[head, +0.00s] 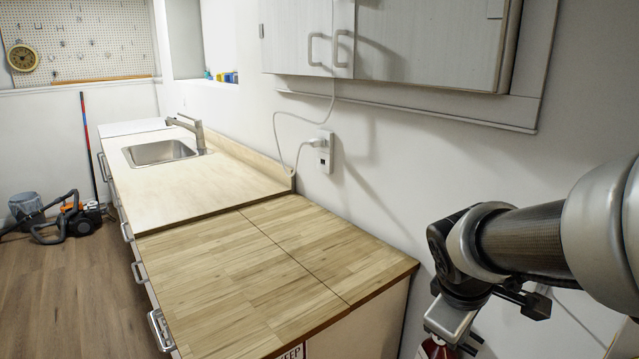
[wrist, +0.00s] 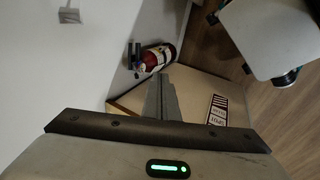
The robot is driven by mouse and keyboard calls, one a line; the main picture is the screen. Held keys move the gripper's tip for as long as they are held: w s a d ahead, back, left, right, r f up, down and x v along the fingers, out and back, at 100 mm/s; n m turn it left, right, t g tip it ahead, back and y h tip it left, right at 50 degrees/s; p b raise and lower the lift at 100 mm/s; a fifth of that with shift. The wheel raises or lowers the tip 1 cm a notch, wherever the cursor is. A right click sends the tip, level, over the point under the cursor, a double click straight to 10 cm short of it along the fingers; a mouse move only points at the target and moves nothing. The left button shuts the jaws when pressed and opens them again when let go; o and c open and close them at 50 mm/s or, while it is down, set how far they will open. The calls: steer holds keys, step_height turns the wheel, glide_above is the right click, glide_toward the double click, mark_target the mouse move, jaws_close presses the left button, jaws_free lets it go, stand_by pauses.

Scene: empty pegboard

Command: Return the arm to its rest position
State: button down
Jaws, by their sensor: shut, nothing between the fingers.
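My arm comes in from the right edge of the head view, bent beside the white wall and past the right end of the wooden counter (head: 240,265). In the wrist view my gripper (wrist: 161,80) is shut, its two grey fingers together with nothing between them. The fingertips hang free, apart from the counter, and line up in the picture just below a red fire extinguisher (wrist: 157,58). The fingers cannot be made out clearly in the head view.
The extinguisher, with a black nozzle, is by the wall at the counter's end; a bit of red shows below my wrist in the head view. Wall cabinets (head: 390,40) hang above. A sink (head: 160,152), vacuum cleaner (head: 75,215) and pegboard (head: 85,40) are farther left. The countertop is clear.

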steer(key=s+a+r+m+t+y, duration=0.1)
steer(key=s+a+r+m+y, duration=0.2)
steer(key=s+a+r+m, duration=0.55)
step_height(320, 180, up, 13)
steer(key=s+p, duration=0.1)
steer(key=p, duration=1.4)
steer(key=shift+s+a, duration=0.25)
steer(key=shift+a, duration=0.1)
